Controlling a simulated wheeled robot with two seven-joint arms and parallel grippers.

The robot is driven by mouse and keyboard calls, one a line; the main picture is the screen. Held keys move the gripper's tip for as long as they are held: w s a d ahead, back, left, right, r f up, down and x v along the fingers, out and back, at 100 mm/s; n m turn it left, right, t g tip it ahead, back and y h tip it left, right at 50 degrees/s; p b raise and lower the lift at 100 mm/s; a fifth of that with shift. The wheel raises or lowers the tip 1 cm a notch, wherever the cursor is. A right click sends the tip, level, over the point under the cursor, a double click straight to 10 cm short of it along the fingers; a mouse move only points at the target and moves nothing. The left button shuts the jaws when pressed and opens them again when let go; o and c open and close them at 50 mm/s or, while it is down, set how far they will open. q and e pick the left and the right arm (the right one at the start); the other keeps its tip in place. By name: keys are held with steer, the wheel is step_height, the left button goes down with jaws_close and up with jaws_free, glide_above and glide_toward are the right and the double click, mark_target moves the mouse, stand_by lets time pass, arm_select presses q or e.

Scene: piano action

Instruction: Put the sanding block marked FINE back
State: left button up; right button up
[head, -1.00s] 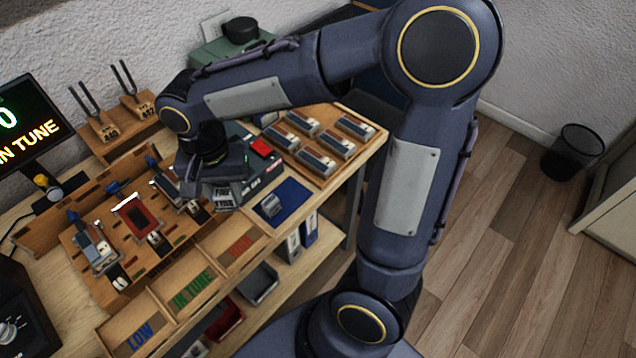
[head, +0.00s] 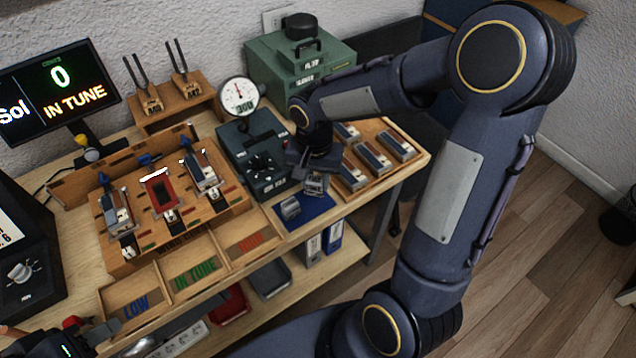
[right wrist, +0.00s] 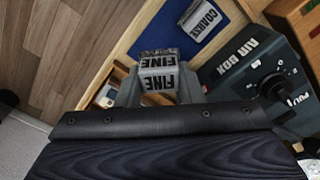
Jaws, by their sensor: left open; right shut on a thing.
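The sanding block marked FINE (head: 315,184) is in my right gripper (head: 314,172), held near the back right of the blue mat (head: 318,211). The right wrist view shows the FINE block (right wrist: 158,76) between the two grey fingers, its lettering readable. I cannot tell the exact gap between block and mat. The block marked COARSE (right wrist: 201,20) lies on the blue mat in the right wrist view; it is also on the mat in the head view (head: 290,208). My left gripper (head: 78,336) is open at the lower left corner, partly cut off.
The grey-green AIR BOX (head: 258,165) with its gauge (head: 239,95) stands left of the right gripper. A wooden tray (head: 378,180) with several blocks is on the right. The wooden action stand (head: 150,240) and labelled bins (head: 197,272) lie left. The table's front edge is near the mat.

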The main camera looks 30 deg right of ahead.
mark_target(318, 187)
steer(key=shift+w+d+f, duration=0.35)
steer(key=shift+d+f, duration=0.05)
steer(key=shift+f, duration=0.2)
steer(key=f, duration=0.3)
steer(key=shift+w+d+f, duration=0.1)
steer(key=shift+w+d, duration=0.1)
steer(key=shift+d, duration=0.1)
steer(key=shift+f, duration=0.35)
steer(key=shift+f, duration=0.15)
steer(key=o, duration=1.1)
